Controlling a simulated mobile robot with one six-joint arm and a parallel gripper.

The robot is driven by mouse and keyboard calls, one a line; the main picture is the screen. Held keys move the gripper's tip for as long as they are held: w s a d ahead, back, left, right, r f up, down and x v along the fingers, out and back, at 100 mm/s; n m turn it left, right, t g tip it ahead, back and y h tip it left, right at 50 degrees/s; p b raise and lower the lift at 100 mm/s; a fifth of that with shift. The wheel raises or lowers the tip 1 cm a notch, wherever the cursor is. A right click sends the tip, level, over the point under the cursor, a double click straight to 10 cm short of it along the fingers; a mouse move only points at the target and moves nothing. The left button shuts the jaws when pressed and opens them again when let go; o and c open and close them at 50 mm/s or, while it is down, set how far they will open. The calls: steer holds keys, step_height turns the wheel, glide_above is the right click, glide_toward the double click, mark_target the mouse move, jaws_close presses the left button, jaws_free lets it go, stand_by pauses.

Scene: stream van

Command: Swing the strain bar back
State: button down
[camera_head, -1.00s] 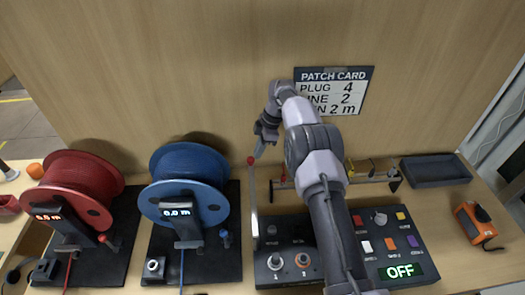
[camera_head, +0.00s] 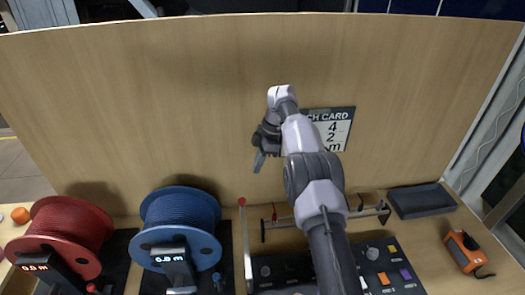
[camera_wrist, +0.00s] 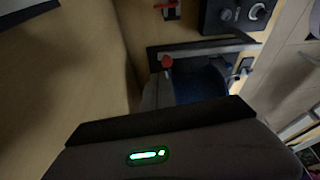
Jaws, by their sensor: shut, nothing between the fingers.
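The strain bar (camera_head: 247,245) is a thin pale bar with a red knob (camera_head: 242,202) at its far end. In the head view it runs between the blue reel and the dark control panel, its near end cut off by the frame. In the wrist view the red knob (camera_wrist: 166,62) sits beside a pale bar (camera_wrist: 205,48). My gripper (camera_head: 259,163) is shut and empty, pointing down in front of the wooden back panel. It appears above and slightly right of the knob, with a visible gap between them.
A blue reel (camera_head: 180,222) and a red reel (camera_head: 68,232) stand to the left. A low rail (camera_head: 330,218) lies behind the control panel (camera_head: 385,268). A dark tray (camera_head: 420,201) and an orange device (camera_head: 464,252) are at right. The patch card (camera_head: 334,129) hangs behind my arm.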

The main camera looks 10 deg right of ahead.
steer(key=p+v, duration=0.1)
steer(key=v, duration=0.1)
steer(key=p+v, duration=0.1)
steer(key=v, duration=0.2)
steer(key=shift+s+d+f, duration=0.1)
steer(key=shift+d+f, duration=0.05)
steer(key=shift+d, duration=0.1)
